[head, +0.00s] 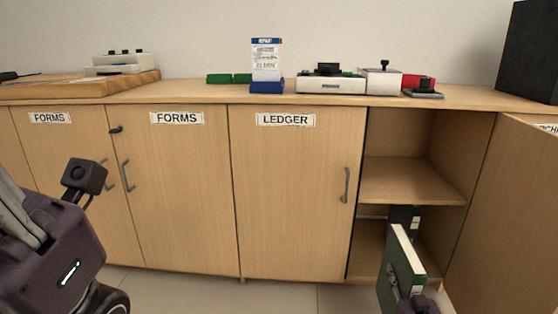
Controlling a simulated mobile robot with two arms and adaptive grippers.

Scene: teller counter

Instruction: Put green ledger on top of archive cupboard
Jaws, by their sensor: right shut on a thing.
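The green ledger (409,262), a binder with a pale edge, stands tilted at the lower right, in front of the open cupboard's lower compartment. My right gripper (418,304) is shut on its lower part; the fingertips are mostly hidden. The open cupboard (410,180) at right has one shelf; its swung-out door (505,215) carries a cut-off label with "CHI" legible, so it looks like the archive cupboard. Its top (455,98) is part of the long wooden counter top. My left gripper (18,215) is at the left edge, partly cut off, its opening unclear.
On the counter stand a blue-white calendar (266,65), green blocks (229,78), a white device (331,84), a white box (381,81), a red item (418,82), a dark stamp pad (423,93) and a black box (530,50). A dark binder (405,216) stands behind the ledger.

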